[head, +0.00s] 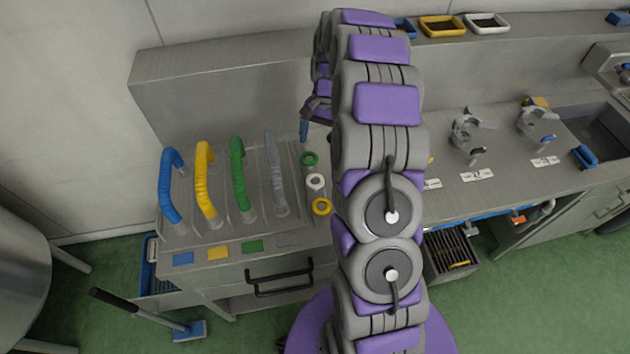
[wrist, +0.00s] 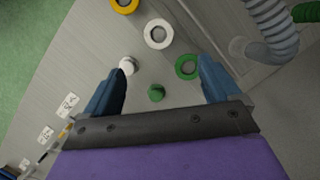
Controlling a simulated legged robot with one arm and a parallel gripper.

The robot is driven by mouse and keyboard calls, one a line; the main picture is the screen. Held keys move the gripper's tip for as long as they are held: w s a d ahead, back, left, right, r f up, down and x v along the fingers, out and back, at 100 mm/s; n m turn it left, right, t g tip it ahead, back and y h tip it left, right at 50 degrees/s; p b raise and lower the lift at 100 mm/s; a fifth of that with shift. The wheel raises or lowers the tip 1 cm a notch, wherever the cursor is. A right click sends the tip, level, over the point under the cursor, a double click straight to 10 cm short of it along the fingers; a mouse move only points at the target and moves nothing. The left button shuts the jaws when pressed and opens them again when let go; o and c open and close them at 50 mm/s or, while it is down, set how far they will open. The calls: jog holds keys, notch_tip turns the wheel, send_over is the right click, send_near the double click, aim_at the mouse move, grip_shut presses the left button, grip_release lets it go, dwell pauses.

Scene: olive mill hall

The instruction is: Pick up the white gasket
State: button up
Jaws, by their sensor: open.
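The white gasket (head: 316,181) is a ring lying flat on the grey bench top, between a green ring (head: 309,158) and a yellow ring (head: 321,206). In the wrist view the white gasket (wrist: 146,36) lies beyond my fingertips, near the top middle. My gripper (wrist: 163,70) is open and empty above the bench, with its blue fingers spread. In that view the green ring (wrist: 179,72) is beside the right fingertip, and a white cap (wrist: 127,67) is by the left one. In the head view my arm hides most of the gripper; one blue finger (head: 303,131) shows.
Several hose handles in blue (head: 166,185), yellow (head: 205,180), green (head: 238,175) and grey (head: 274,170) rise left of the rings. A green cap (wrist: 156,93) sits between my fingers in the wrist view. Clamps (head: 468,135) stand on the bench to the right.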

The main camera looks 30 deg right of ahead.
aim_at(315, 181)
jog(key=b+x, duration=0.2)
jog(key=x, duration=1.1)
jog(key=shift+s, duration=0.1)
jog(key=shift+d, duration=0.1)
jog(key=c, duration=1.1)
jog(key=shift+r, duration=0.1)
